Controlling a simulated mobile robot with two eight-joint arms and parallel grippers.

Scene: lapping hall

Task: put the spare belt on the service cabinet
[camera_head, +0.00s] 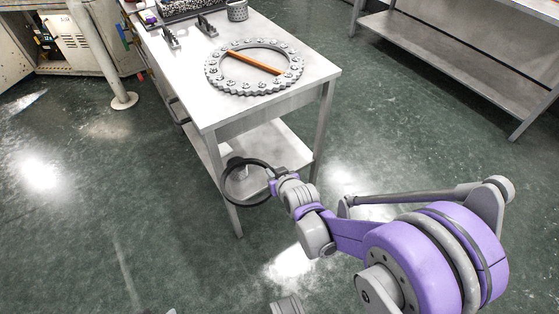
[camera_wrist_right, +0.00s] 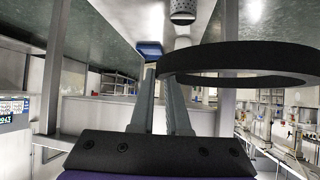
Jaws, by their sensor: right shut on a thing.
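The spare belt, a thin black ring, shows in the head view (camera_head: 226,187), held out in the air in front of the near end of a metal bench. My right gripper (camera_head: 274,178) is shut on its right side. In the right wrist view the belt (camera_wrist_right: 235,53) looks like a wide dark band to the right of the fingers of my right gripper (camera_wrist_right: 160,78). The fingers partly hide where they grip it. I cannot tell which thing in view is the service cabinet. My left gripper is not in view.
The metal bench (camera_head: 215,112) carries a toothed ring (camera_head: 213,80) with an orange bar (camera_head: 252,63) across it. Its lower shelf (camera_head: 285,144) is just beyond the belt. A metal rack (camera_head: 470,55) stands at the upper right, a beige machine (camera_head: 85,40) at the upper left.

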